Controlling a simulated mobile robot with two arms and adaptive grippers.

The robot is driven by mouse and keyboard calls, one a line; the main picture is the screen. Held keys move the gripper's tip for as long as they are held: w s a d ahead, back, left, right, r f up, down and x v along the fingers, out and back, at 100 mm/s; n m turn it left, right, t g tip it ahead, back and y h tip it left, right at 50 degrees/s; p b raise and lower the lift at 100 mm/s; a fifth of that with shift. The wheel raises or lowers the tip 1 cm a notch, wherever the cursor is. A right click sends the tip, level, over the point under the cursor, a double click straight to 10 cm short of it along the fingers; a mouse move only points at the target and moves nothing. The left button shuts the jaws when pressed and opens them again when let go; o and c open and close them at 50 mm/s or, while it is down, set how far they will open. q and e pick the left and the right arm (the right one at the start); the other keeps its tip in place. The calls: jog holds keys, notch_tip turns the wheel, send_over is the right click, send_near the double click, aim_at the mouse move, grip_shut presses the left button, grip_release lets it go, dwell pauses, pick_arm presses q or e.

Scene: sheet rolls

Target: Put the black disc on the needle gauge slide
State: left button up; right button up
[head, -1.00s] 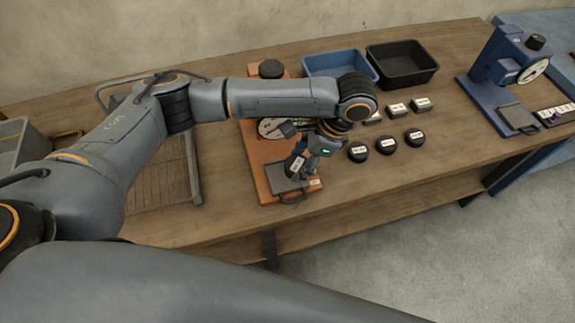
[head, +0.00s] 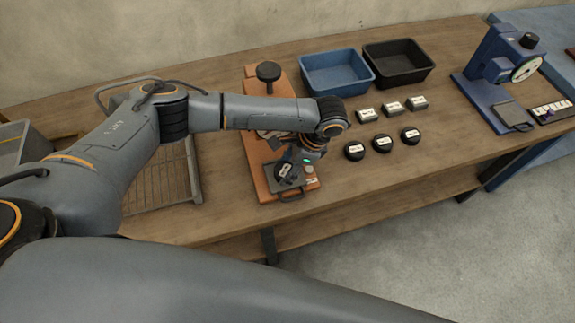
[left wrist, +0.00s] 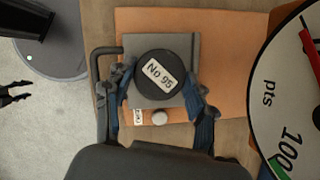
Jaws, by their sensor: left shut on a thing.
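The black disc (left wrist: 158,75), labelled "No 95", is held between the fingers of my left gripper (left wrist: 158,92), one finger on each side. In the head view the disc (head: 284,171) is partly covered by my gripper. The grey slide plate (left wrist: 187,50) of the orange gauge lies directly under the disc. I cannot tell whether the disc touches it. The gauge dial (left wrist: 300,90), with "pts" on its face, is at the right in the wrist view. A dark pronged shape at that view's left edge may be my right gripper (left wrist: 14,93); its opening is unclear.
Several black discs (head: 382,144) and grey blocks (head: 391,107) stand right of the orange gauge. Behind are a blue bin (head: 335,88) and a black bin (head: 398,77). A blue gauge (head: 490,92) stands far right. A wire rack (head: 160,185) lies left.

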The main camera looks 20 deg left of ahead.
pick_arm(q)
jog(key=o, duration=1.2)
jog(key=shift+f, duration=0.1)
jog(key=b+v, duration=0.2)
jog(key=v, duration=1)
jog(key=shift+r, duration=0.25)
